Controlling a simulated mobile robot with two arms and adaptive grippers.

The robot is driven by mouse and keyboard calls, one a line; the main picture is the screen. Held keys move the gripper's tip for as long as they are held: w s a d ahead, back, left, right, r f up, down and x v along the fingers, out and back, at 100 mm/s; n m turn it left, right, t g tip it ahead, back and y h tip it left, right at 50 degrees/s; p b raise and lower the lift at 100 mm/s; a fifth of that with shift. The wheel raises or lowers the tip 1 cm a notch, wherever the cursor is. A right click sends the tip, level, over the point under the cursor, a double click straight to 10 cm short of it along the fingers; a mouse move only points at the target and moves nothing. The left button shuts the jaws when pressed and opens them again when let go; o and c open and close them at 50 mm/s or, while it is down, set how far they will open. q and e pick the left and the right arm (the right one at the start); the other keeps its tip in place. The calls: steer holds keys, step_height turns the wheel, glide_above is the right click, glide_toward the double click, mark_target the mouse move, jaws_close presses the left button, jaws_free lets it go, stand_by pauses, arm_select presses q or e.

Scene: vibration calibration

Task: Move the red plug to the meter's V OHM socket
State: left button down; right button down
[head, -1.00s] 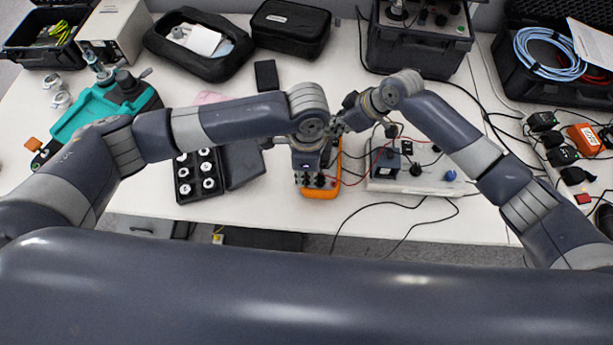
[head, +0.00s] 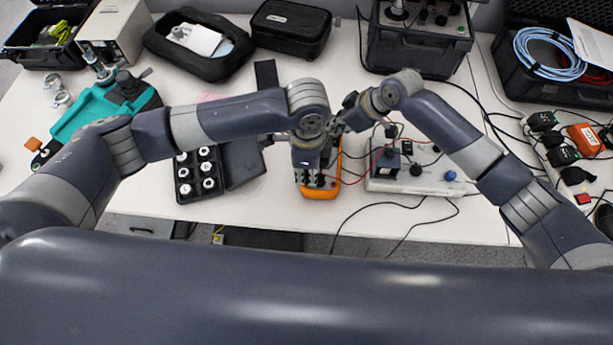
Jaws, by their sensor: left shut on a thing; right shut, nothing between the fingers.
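The orange meter (head: 321,191) lies on the white table, with its upper part hidden under my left arm's wrist. My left gripper (head: 314,178) points down over the meter's socket end and is shut on the red plug, which is mostly hidden by the fingers. A red lead (head: 350,182) runs from there to the right. Which socket is under the plug is too small to tell. My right gripper (head: 338,127) is shut and empty, just above and right of my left wrist in the picture. The V OHM label cannot be read.
A light grey unit (head: 430,182) with black parts and a blue knob stands right of the meter, with loose leads in front. A black case (head: 199,193) of white-topped pieces lies left of the meter. Bare table (head: 270,205) shows between case and meter.

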mark_target(307, 172)
arm_select(q)
steer(key=shift+r, duration=0.1)
arm_select(e)
steer(key=shift+s+f, duration=0.1)
steer(key=shift+f, duration=0.05)
arm_select(q)
steer(key=shift+r, duration=1.65)
arm_select(e)
step_height(307, 172, up, 9)
arm_select(q)
steer(key=shift+d, duration=0.1)
arm_select(e)
steer(key=shift+r, duration=0.2)
stand_by(0.3)
